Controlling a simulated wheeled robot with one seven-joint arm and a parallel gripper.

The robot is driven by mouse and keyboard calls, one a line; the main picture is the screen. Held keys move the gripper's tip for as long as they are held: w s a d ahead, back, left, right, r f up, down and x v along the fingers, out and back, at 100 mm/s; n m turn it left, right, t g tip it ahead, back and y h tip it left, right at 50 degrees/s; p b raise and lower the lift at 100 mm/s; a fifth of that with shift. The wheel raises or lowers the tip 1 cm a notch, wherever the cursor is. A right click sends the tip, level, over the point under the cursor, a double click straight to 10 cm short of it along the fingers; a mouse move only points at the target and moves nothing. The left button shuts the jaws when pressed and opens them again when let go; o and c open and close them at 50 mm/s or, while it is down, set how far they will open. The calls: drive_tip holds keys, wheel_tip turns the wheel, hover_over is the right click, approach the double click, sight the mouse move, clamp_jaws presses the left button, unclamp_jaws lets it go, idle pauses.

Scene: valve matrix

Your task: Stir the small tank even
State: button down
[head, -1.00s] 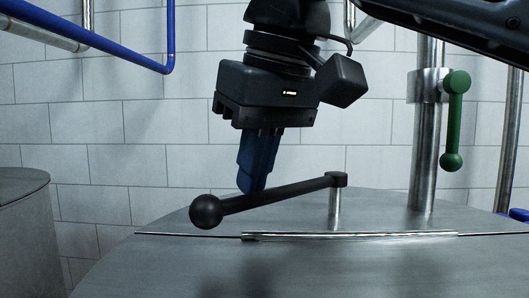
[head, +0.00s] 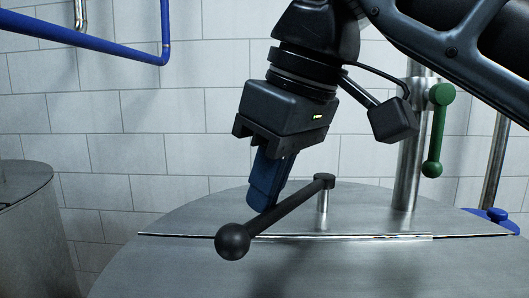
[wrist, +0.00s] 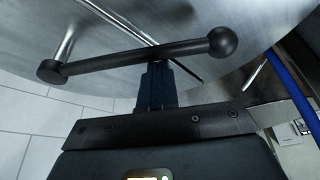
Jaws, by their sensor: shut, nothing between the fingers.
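A small steel tank (head: 380,270) has a black crank handle (head: 290,210) on its lid, with a ball knob (head: 233,241) at its near left end and a hub on a short metal post at its right end. My gripper (head: 262,208) is shut and empty, its blue fingers pointing down. The fingertips are right behind the crank bar near the knob, and seem to touch it. In the wrist view the crank bar (wrist: 120,60) crosses just beyond the fingertips (wrist: 157,68). The tank's inside is hidden by the lid.
A green lever (head: 436,130) hangs on a steel pipe (head: 410,170) behind the crank. A blue valve handle (head: 492,217) is at the far right. Another steel tank (head: 25,235) stands at the left. A blue pipe (head: 90,42) runs along the tiled wall.

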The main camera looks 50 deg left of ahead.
drive_tip(key=shift+n, duration=0.6)
drive_tip(key=d+p, duration=0.1)
drive_tip(key=w+d+p, duration=0.1)
drive_tip(key=d+p, duration=0.1)
drive_tip(key=w+d+p, duration=0.1)
drive_tip(key=d, duration=0.1)
drive_tip(key=shift+w+d+r+p, duration=0.15)
drive_tip(key=shift+d+r+p, duration=0.05)
drive_tip(key=shift+p, duration=0.2)
drive_tip(key=shift+w+d+f+p, duration=0.15)
drive_tip(key=shift+w+d+p, duration=0.75)
drive_tip(key=shift+w+d, duration=0.2)
drive_tip(key=shift+w, duration=0.15)
